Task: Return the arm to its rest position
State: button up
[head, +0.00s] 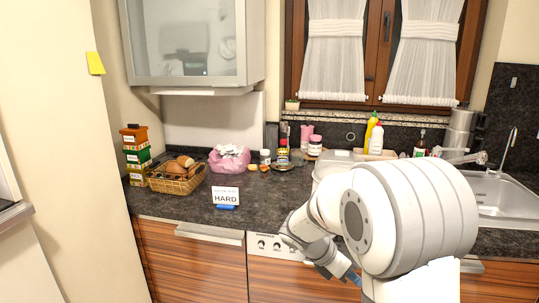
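My white arm (410,215) fills the lower right of the head view, in front of the counter. It bends down and to the left to a wrist by the white oven control panel. My gripper (353,278) shows only in part at the lower end of the arm, with a blue piece visible. Its fingertips are not clear, so I cannot tell whether it is open or holds anything.
A dark counter (265,205) carries a wicker basket (177,178), a pink bag (229,160), a sign reading HARD (226,196), stacked boxes (136,150) and bottles (375,138). A sink (500,195) is at right. A cabinet (190,40) hangs above. Floor space is hidden.

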jog(key=s+a+r+m+y, duration=0.1)
jog(key=s+r+m+y, duration=0.1)
jog(key=s+m, duration=0.5)
jog(key=s+a+r+m+t+y+p, duration=0.1)
jog(key=s+a+r+m+y, duration=0.1)
jog(key=s+m, duration=0.4)
jog(key=s+a+r+m+t+y, duration=0.1)
jog(key=s+a+r+m+y, duration=0.1)
jog(key=s+m, duration=0.5)
jog(key=r+m+y, duration=0.1)
jog(key=m+y, duration=0.1)
jog(key=shift+s+a+r+m+y+p, duration=0.2)
jog(key=shift+s+a+m+y+p, duration=0.05)
jog(key=shift+s+m+y+p, duration=0.15)
jog(key=shift+d, duration=0.1)
